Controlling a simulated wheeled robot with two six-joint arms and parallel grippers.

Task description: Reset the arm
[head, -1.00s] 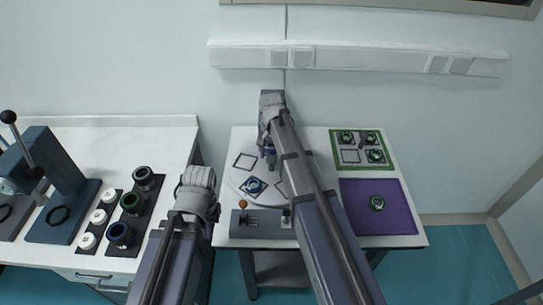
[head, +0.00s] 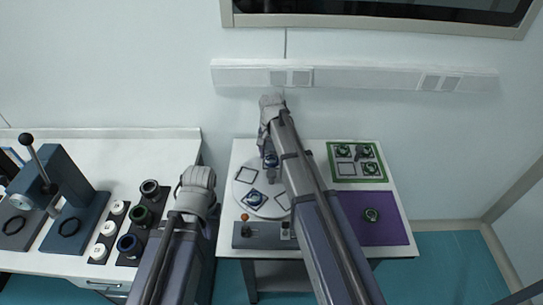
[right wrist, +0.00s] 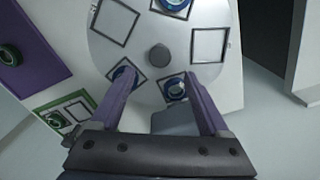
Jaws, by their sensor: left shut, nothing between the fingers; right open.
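My right gripper (right wrist: 160,100) is open and empty in the right wrist view, with its two purple fingers apart above the edge of a round white plate (right wrist: 135,55). The plate has a grey centre knob (right wrist: 158,55) and square frames, some holding blue-centred rings. In the head view, my right arm reaches over the table to the plate, with the right gripper (head: 270,155) over its back part. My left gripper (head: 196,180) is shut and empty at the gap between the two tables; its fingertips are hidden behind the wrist.
A grey control box (head: 262,236) with an orange-tipped lever stands at the table's front. A purple mat (head: 390,232) with a green ring and a green-edged board (head: 370,178) lie right. The left table holds a lever press (head: 72,180) and trays of rings.

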